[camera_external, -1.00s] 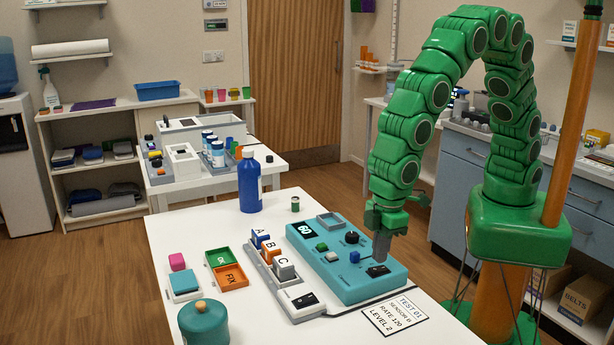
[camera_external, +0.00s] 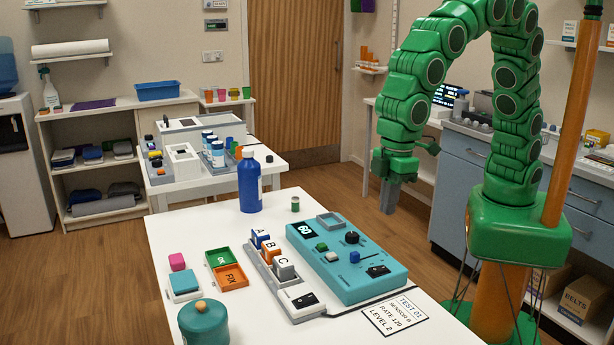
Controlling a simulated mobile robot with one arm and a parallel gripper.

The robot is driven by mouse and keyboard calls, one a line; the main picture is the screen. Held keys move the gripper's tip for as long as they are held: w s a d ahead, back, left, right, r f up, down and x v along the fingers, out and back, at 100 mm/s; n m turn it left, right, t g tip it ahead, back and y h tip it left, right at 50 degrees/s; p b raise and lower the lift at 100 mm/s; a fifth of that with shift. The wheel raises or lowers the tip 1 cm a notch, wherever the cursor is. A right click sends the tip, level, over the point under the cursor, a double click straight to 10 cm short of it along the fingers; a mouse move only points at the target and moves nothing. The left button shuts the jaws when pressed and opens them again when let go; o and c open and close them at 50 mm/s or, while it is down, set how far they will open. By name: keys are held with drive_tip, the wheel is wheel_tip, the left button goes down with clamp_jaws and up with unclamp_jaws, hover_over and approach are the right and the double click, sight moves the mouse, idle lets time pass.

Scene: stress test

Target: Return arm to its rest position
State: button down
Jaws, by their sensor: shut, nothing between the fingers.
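My green segmented arm arches over from its base at the right. My gripper (camera_external: 388,207) points down at the arm's end, with its grey fingers shut and nothing between them. It is in the air, above and beyond the back right part of the teal control box (camera_external: 365,284), apart from it. The teal box lies on the white table (camera_external: 330,205) with its display, knob, buttons and black switch all in clear view.
A blue bottle (camera_external: 250,184) and a small green can (camera_external: 295,204) stand behind the box. A grey rack (camera_external: 290,292) with lettered blocks and a teal jar (camera_external: 203,322) are to the left. A blue cabinet (camera_external: 470,185) stands behind my arm.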

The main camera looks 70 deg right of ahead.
drive_tip(key=shift+d, duration=0.1)
idle(0.3)
drive_tip(key=w+d+r+m+g, duration=0.1)
drive_tip(key=d+r+m, duration=0.15)
drive_tip(key=d, duration=1.15)
drive_tip(key=d+r+m, duration=0.2)
drive_tip(key=d+r, duration=0.2)
drive_tip(key=d, duration=1)
drive_tip(key=s+d+m+g, duration=0.1)
drive_tip(key=s+d+m, duration=0.3)
drive_tip(key=s+d, duration=1.3)
drive_tip(key=shift+s+d+r+g+h, duration=0.2)
drive_tip(key=shift+d+r+g+h, duration=0.1)
drive_tip(key=shift+d, duration=0.75)
